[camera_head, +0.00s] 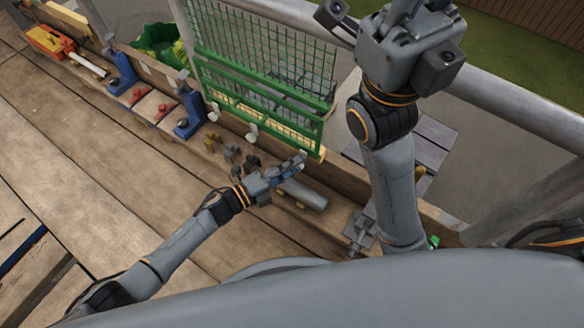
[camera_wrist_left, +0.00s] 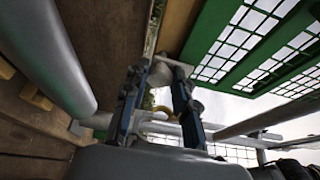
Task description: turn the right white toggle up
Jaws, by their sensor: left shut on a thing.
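The green mesh frame (camera_head: 265,95) stands along the ledge, with white toggles at its lower edge. One white toggle (camera_head: 213,110) is at the left and another (camera_head: 251,132) is farther right. My left gripper (camera_head: 302,156) is at the frame's lower right corner, shut on a small whitish piece that appears to be the right white toggle (camera_wrist_left: 174,64). In the left wrist view this piece sits between the tips of my left gripper (camera_wrist_left: 160,75); the fingers partly hide it, so its angle is unclear. My right gripper (camera_head: 410,40) is raised at the top; its fingertips are not clear.
A grey cylinder (camera_head: 305,195) lies just below my left gripper and shows large in the left wrist view (camera_wrist_left: 45,55). Blue clamps (camera_head: 187,108) stand farther left. The plank floor (camera_head: 90,150) is mostly clear.

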